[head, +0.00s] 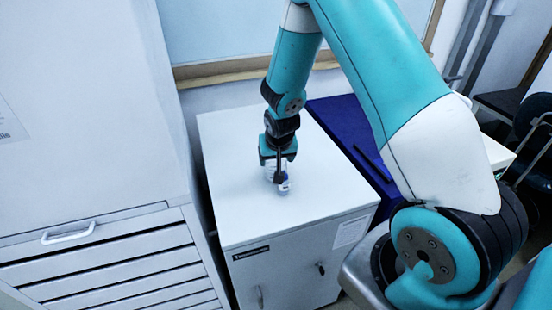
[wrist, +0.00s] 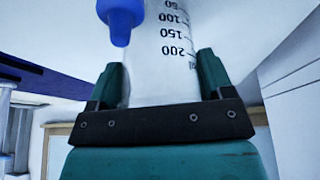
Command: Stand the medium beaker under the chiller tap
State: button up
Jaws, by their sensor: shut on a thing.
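My gripper (head: 277,155) points down over the white cabinet top and is shut on the medium beaker (head: 270,174), a clear vessel. In the wrist view the beaker (wrist: 158,75) sits between both fingers (wrist: 160,85), its volume marks upside down in the picture. It looks upright, held near its upper end. Whether its base touches the cabinet top I cannot tell. I cannot clearly identify the chiller tap.
The white cabinet (head: 235,200) has a label, a handle and a small dark fitting (head: 320,268) on its front. Its top is otherwise clear. A dark blue surface (head: 335,115) with a black bar lies to its right. A tall drawer unit (head: 90,245) stands at left.

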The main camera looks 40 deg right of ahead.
jog(key=shift+f, duration=0.65)
jog(key=shift+f, duration=0.1)
jog(key=o, duration=0.9)
jog(key=shift+o, duration=0.2)
